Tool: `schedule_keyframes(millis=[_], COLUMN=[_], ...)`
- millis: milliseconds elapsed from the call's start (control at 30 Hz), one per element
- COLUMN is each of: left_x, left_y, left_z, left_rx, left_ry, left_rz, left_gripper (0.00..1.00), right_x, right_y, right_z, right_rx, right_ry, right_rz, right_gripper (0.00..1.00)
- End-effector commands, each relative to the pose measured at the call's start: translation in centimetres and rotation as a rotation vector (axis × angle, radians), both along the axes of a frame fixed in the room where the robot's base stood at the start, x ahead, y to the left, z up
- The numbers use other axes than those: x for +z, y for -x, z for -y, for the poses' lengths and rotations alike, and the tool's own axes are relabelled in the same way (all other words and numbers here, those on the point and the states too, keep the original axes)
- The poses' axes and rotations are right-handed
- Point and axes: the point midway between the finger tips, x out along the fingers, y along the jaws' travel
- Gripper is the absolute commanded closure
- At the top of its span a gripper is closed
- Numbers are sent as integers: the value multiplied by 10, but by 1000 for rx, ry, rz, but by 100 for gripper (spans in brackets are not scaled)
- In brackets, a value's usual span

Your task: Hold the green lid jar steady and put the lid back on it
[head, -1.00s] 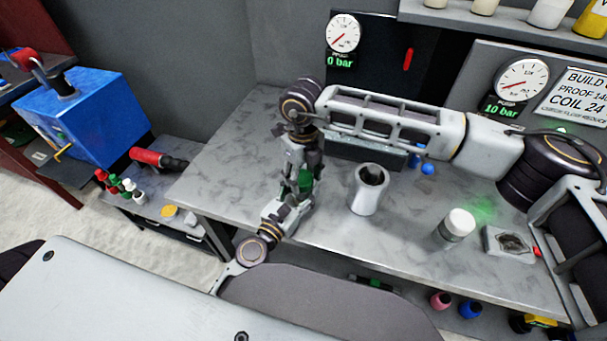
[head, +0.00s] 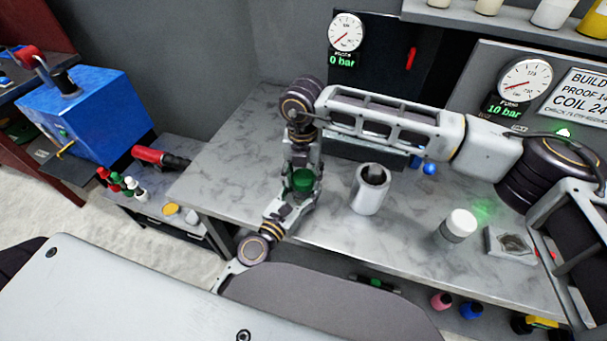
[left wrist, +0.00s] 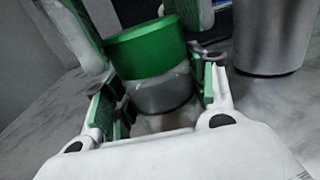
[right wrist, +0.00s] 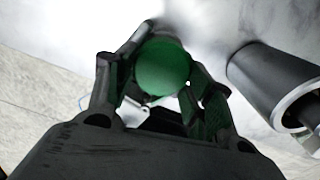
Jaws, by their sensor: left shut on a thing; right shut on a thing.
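The jar is a short clear-grey body (left wrist: 162,97) with a green lid (left wrist: 146,48) directly above it in the left wrist view. The lid looks slightly tilted against the body; I cannot tell whether it is seated. The lid also shows in the head view (head: 302,181) and as a round green top in the right wrist view (right wrist: 162,67). My left gripper (left wrist: 160,100) is shut on the jar body, low down, one finger each side. My right gripper (right wrist: 163,80) comes from above and is shut on the lid. The jar's base is mostly hidden.
A grey cylindrical cup (head: 368,194) stands close right of the grippers on the grey marbled bench (head: 340,232). A white-capped jar (head: 459,225) and a grey block with a hollow (head: 509,243) are further right. The bench's front edge is near my left arm.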

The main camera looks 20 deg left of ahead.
Motion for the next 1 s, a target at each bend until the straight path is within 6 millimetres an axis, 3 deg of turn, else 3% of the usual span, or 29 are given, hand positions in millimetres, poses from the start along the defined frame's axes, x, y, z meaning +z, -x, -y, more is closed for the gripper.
schedule_keyframes(millis=[300,467,500,667,1000], left_x=[-1,-1,-1,-1,-1], left_y=[1,0,0,0,0], left_z=[1,1,1,1,0], left_rx=[-2,-2,-2,-2,-1], left_ry=[0,0,0,0,0], left_rz=[-2,-2,-2,-2,-1], left_gripper=[100,100,100,100,100], right_x=[1,1,1,1,0], right_y=[-1,-1,-1,-1,0], right_z=[-2,-2,-2,-2,-2], right_rx=[-259,-257,-256,-255,-253], right_ry=[-2,-2,-2,-2,-1], right_rz=[2,2,2,2,1], right_gripper=[60,60,42,22,22])
